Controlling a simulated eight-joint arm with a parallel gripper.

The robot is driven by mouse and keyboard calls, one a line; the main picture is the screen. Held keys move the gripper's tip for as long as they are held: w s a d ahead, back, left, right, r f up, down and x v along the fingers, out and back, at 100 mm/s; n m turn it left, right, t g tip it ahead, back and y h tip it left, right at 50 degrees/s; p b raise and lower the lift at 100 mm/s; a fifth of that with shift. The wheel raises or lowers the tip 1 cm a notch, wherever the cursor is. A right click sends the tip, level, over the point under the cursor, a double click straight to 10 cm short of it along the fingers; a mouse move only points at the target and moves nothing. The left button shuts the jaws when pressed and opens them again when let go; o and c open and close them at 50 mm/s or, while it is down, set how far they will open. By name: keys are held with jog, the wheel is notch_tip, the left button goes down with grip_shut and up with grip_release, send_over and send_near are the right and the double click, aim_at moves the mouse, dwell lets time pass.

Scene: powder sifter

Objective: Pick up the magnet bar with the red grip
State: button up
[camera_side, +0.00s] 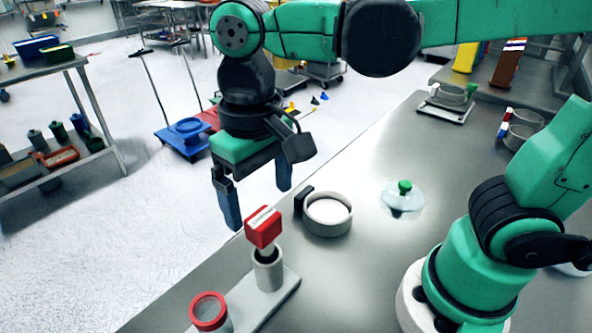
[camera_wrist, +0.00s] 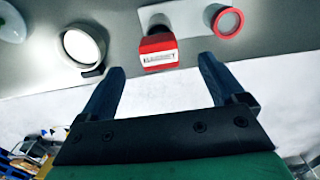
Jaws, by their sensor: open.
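The magnet bar's red grip (camera_side: 263,227) stands upright in a grey cylindrical holder (camera_side: 268,270) on a pale base plate near the table's edge. A white label shows on the grip. In the wrist view the red grip (camera_wrist: 158,52) lies ahead of and between my two fingers. My gripper (camera_side: 259,208) is open and empty, with its blue fingers pointing down. It is above and behind the grip in the side view, apart from it. The bar below the grip is mostly hidden inside the holder.
A red-rimmed cup (camera_side: 209,311) stands at the front end of the base plate. A round sieve with a black handle (camera_side: 328,213) sits right of the grip. A clear lid with a green knob (camera_side: 404,196) lies further right. The steel table between them is bare.

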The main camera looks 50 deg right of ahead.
aim_at(262, 216)
jog(key=shift+f, duration=3.1)
grip_shut()
